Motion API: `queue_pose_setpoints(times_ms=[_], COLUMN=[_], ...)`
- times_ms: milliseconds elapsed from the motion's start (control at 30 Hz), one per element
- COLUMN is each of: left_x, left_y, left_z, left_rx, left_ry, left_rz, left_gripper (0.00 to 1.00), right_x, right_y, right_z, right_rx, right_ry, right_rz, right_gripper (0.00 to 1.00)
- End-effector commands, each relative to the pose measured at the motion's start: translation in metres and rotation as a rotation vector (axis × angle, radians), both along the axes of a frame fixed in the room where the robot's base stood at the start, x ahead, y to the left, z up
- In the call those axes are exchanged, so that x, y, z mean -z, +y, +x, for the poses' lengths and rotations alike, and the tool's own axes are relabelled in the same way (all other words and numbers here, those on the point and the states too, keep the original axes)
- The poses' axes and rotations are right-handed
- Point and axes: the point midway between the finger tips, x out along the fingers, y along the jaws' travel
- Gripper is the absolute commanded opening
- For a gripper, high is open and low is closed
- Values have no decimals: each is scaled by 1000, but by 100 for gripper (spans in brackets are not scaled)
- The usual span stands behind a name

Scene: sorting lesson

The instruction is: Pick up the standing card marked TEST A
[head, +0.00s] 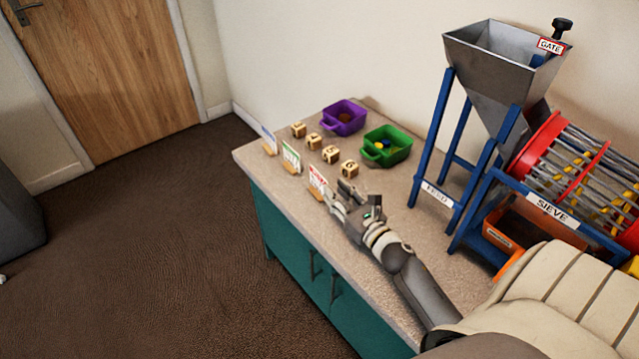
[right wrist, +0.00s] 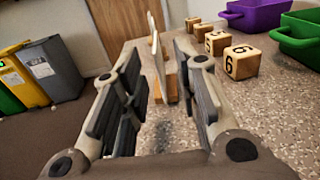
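Three standing cards in wooden bases line the counter's left edge: a blue-topped one (head: 268,138), a green-marked one (head: 291,157) and a red-marked one (head: 317,181). Their print is too small to read, so I cannot tell which says TEST A. My right gripper (head: 338,194) is at the red-marked card, the nearest. In the right wrist view its fingers (right wrist: 157,60) are spread apart, with a wooden base (right wrist: 168,86) and a card seen edge-on (right wrist: 158,48) in the gap. I see no finger closed on it. My left gripper is not in view.
Several numbered wooden cubes (head: 331,154) stand right of the cards. Behind them are a purple tub (head: 344,117) and a green tub (head: 387,146). A hopper (head: 497,75) and red-rimmed sieve drum (head: 566,160) fill the counter's right. Left of the counter is open floor.

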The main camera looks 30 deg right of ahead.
Motion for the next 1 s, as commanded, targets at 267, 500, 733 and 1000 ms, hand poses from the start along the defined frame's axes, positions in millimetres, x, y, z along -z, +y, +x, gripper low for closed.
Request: queue_pose_setpoints(times_ms=[267, 500, 733, 1000], left_x=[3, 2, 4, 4], left_y=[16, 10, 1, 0], left_z=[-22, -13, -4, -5], left_rx=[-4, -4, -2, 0], left_ry=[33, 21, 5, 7], left_rz=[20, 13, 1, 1], left_gripper=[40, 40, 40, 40], right_x=[0, -1, 0, 0], right_y=[-1, 3, 3, 3], right_z=[31, 59, 82, 83], right_rx=[2, 2, 2, 3], right_ry=[0, -1, 1, 1], right_rz=[2, 3, 2, 3], right_gripper=[29, 29, 29, 26])
